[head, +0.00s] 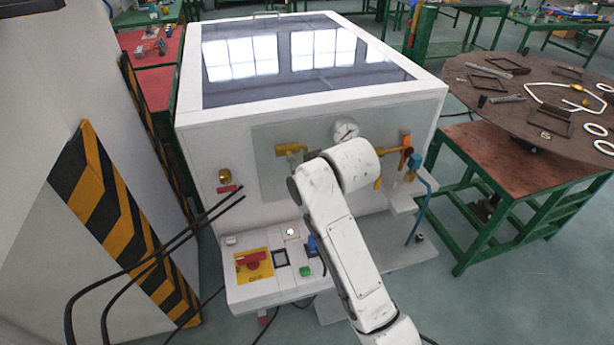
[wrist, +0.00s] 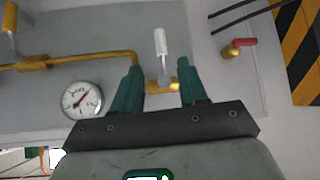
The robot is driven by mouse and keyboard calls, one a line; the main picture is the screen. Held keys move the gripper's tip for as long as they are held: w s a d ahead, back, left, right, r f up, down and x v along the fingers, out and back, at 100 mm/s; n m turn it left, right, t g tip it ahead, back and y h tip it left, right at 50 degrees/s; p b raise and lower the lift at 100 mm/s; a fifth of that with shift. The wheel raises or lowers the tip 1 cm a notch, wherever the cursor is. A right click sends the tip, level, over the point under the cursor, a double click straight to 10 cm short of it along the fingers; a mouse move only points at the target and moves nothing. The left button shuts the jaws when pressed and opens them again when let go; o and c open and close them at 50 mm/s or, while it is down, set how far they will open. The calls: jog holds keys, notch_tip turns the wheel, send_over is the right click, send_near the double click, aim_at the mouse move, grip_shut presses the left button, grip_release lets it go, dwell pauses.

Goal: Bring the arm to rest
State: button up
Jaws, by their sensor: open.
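My arm (head: 345,235) reaches up across the front of the white gas generator (head: 300,122) in the head view and hides part of its front panel. My gripper is hidden behind the arm there. In the wrist view my gripper (wrist: 158,80) is open, with two green fingers pointing at the panel. A brass valve with a white-tipped handle (wrist: 160,42) shows between and beyond the fingers. Nothing is held. I cannot tell how far the fingertips are from the valve.
A pressure gauge (head: 345,130) sits on the panel near brass piping. A control box with a red switch (head: 252,262) juts out below. A striped barrier (head: 120,215) stands at left. A round table (head: 540,95) with parts stands at right.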

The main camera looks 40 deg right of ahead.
dwell(0.3)
jog(key=s+a+f+g, duration=0.3)
jog(key=s+f+g, duration=0.1)
jog(key=s+f, duration=0.95)
jog(key=s+f+g, duration=0.2)
jog(key=s, duration=0.9)
jog(key=s+f+g+y, duration=0.1)
jog(key=s+f+g, duration=0.1)
jog(key=s, duration=0.9)
jog(key=shift+a+f, duration=0.15)
jog(key=shift+f, duration=0.15)
